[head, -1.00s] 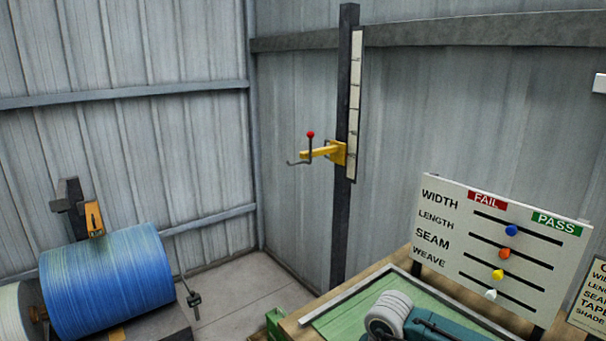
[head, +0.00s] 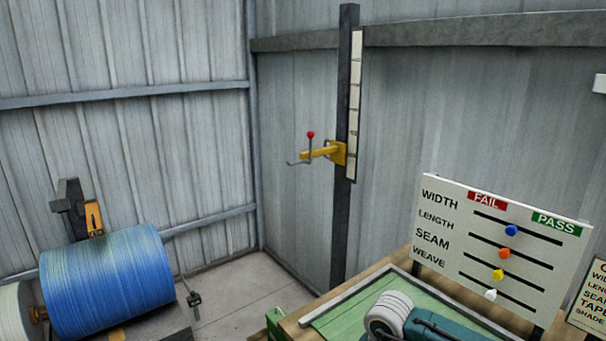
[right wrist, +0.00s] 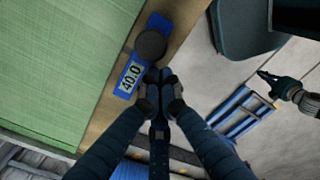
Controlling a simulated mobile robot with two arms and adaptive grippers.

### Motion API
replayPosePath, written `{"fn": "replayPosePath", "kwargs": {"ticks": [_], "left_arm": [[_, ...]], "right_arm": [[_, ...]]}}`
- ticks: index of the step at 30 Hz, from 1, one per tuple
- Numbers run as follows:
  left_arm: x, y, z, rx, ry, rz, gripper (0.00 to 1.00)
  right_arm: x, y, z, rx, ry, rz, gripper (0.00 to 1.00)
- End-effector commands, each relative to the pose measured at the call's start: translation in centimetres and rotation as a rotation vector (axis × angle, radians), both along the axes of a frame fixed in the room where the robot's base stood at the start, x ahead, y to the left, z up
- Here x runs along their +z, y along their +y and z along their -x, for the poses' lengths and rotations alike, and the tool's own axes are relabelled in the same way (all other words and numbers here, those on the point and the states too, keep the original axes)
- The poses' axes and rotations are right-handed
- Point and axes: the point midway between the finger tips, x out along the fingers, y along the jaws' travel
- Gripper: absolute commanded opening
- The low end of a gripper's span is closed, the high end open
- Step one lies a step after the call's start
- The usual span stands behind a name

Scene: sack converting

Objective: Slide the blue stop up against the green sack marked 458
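In the right wrist view, the blue stop (right wrist: 131,76) shows as a blue piece with a dark round knob and a plate reading 40.0. It sits on a wooden edge beside a large green woven sheet (right wrist: 60,60), which may be the green sack; no 458 mark is visible. My right gripper (right wrist: 160,86) has its fingertips close together beside the stop, just below the knob. Whether they pinch part of it is hidden. In the head view, green material (head: 335,318) lies on the bench, partly cut off.
In the head view, a teal device with a white ribbed part (head: 388,312) lies on the bench. A board with coloured sliders (head: 500,250) stands behind it. A yellow hooked bracket (head: 325,152) is on a dark post. Floor shows between.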

Motion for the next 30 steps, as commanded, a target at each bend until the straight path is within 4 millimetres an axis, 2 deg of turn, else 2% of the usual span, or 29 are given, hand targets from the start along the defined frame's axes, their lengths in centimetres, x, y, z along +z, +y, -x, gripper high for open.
{"fn": "replayPosePath", "kwargs": {"ticks": [30], "left_arm": [[-0.5, 0.01, -0.01, 0.0, 0.0, 0.0, 0.0]], "right_arm": [[-0.67, 0.0, 0.01, 0.0, 0.0, 0.0, 0.0]]}}
